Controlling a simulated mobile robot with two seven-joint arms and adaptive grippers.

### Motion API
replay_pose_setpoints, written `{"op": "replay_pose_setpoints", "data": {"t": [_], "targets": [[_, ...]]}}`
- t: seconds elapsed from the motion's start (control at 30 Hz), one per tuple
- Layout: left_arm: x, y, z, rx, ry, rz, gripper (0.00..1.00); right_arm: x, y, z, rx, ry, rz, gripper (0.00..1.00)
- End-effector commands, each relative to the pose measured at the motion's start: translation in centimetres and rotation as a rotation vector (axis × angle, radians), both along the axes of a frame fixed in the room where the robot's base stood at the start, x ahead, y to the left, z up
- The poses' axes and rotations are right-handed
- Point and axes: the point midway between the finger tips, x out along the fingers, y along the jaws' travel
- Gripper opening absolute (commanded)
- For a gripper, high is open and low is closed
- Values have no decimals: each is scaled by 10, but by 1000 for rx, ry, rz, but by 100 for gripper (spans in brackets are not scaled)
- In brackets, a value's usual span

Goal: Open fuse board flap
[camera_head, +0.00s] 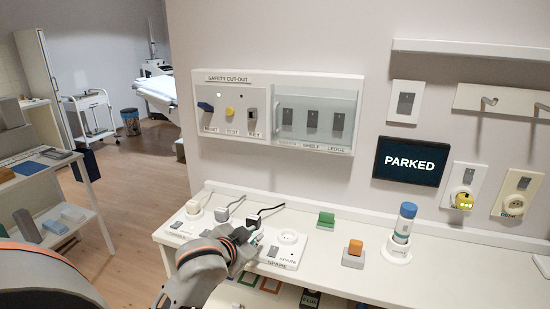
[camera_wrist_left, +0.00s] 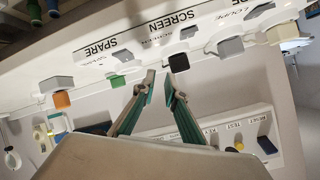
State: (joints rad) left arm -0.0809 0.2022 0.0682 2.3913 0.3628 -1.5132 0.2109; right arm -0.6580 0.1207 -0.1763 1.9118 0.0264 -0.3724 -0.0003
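The fuse board (camera_head: 275,107), labelled SAFETY CUT-OUT, is a white box on the wall. Its right half has a clear flap (camera_head: 318,112) that lies closed over three grey switches. Its left half holds a blue RESET knob, a yellow TEST button and a KEY switch. My left gripper (camera_head: 249,238) is below the board, low over the socket strip on the counter, apart from the flap. In the left wrist view (camera_wrist_left: 160,84) its fingertips stand a little apart with nothing between them. There the board (camera_wrist_left: 235,142) is upside down, its flap hidden by my gripper.
A screen (camera_head: 410,161) reading PARKED hangs right of the board. The wall below the board is clear.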

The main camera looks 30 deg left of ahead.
Motion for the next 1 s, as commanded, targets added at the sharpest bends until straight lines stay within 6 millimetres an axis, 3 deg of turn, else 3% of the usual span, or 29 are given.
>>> {"op": "replay_pose_setpoints", "data": {"t": [0.03, 0.2, 0.3, 0.43, 0.6, 0.77, 1.0], "targets": [[20, 5, 32, -42, -72, 5, 12, 2, 0, 1, 1, -3, -1, 0], [66, 19, 137, -215, -291, -4, 12, 5, 0, 4, 2, -11, -2, 0], [80, 25, 195, -306, -400, -21, 12, 6, 0, 4, 2, -12, -2, 0], [87, 32, 250, -393, -499, -43, 12, 6, 0, 5, 2, -13, -2, 0], [89, 35, 280, -443, -552, -61, 12, 6, 0, 5, 2, -12, -2, 0], [103, 36, 281, -449, -554, -61, 12, 5, 0, 4, 2, -11, -2, 0], [140, 38, 281, -448, -553, -61, 12, 3, 0, 4, 0, -8, 0, 0]]}}
